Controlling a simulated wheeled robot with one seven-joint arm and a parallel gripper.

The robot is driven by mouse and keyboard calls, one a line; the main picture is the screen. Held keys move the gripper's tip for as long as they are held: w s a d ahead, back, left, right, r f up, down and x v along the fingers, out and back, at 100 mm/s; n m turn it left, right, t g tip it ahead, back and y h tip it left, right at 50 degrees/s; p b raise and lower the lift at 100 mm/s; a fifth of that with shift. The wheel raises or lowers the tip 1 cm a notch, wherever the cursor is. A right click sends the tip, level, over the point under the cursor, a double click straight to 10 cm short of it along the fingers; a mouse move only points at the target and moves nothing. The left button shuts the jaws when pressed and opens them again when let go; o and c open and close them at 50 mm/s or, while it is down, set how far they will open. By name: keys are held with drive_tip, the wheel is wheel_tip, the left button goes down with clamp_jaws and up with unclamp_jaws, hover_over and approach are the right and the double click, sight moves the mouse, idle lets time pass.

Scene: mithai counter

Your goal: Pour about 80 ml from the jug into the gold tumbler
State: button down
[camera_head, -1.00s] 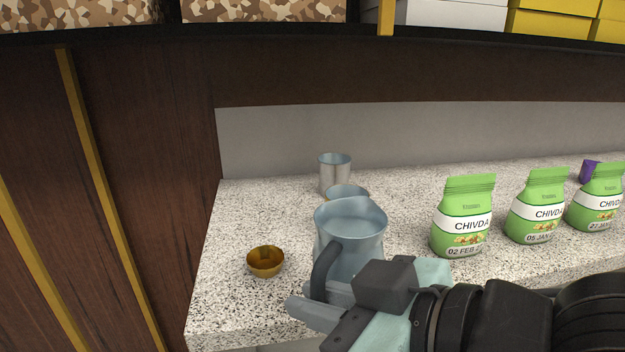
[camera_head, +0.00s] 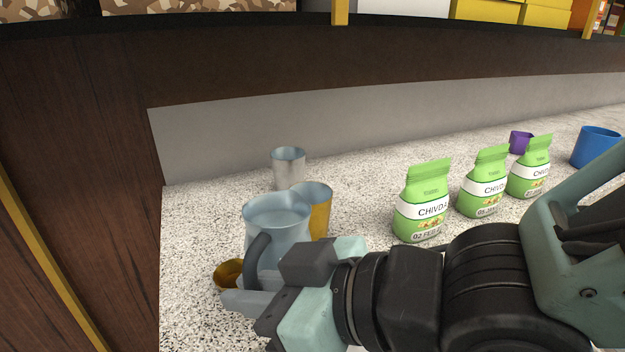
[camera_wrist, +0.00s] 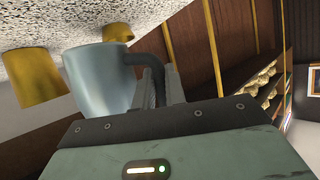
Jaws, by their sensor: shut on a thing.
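The jug (camera_head: 279,222) is pale blue-grey metal with a dark handle, upright in the head view. My gripper (camera_head: 250,290) is shut on the jug's handle; the wrist view also shows the jug (camera_wrist: 98,80) with its handle between the fingers (camera_wrist: 160,85). The gold tumbler (camera_head: 320,212) stands just behind and to the right of the jug, partly hidden by it. Its gold side also shows in the wrist view (camera_wrist: 30,80). I cannot tell whether the jug touches the counter, and its contents are not clear.
A silver tumbler (camera_head: 288,168) stands behind the jug. A small brass bowl (camera_head: 228,272) is at its left, partly hidden. Green chivda packets (camera_head: 422,203) stand to the right, with a purple item (camera_head: 520,142) and a blue cup (camera_head: 596,148) beyond. The speckled counter (camera_head: 200,215) is bare at left.

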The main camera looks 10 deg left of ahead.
sight(271, 211)
drive_tip(key=shift+w+r+m+g+p, duration=0.35)
drive_tip(key=shift+r+m+p, duration=0.1)
drive_tip(key=shift+p, duration=0.8)
drive_tip(key=r+p, duration=0.1)
drive_tip(key=p, duration=0.1)
drive_tip(key=shift+p, duration=0.4)
drive_tip(key=p, duration=0.6)
drive_tip(key=shift+w+r+m+g, duration=0.2)
drive_tip(key=shift+w+m+g, duration=0.05)
drive_tip(key=w+r+m+p, duration=0.1)
drive_tip(key=p, duration=0.2)
drive_tip(key=w+r+m+g+p, duration=0.1)
drive_tip(key=w+p, duration=0.1)
drive_tip(key=p, duration=0.2)
drive_tip(key=w+r+m+g+p, duration=0.1)
drive_tip(key=p, duration=0.2)
drive_tip(key=shift+w+d+r+p, duration=0.15)
drive_tip(key=shift+d+r+p, duration=0.05)
drive_tip(key=shift+d+p, duration=0.15)
drive_tip(key=w+r+m+g+p, duration=0.1)
drive_tip(key=r+p, duration=0.1)
drive_tip(key=p, duration=0.3)
drive_tip(key=shift+w+d+r+m+g+y, duration=0.1)
drive_tip(key=shift+w+m+g+y, duration=0.1)
drive_tip(key=shift+m+g+y, duration=0.2)
drive_tip(key=shift+w+r+m+p, duration=0.3)
drive_tip(key=shift+r+p, duration=0.15)
drive_tip(key=shift+p, duration=0.25)
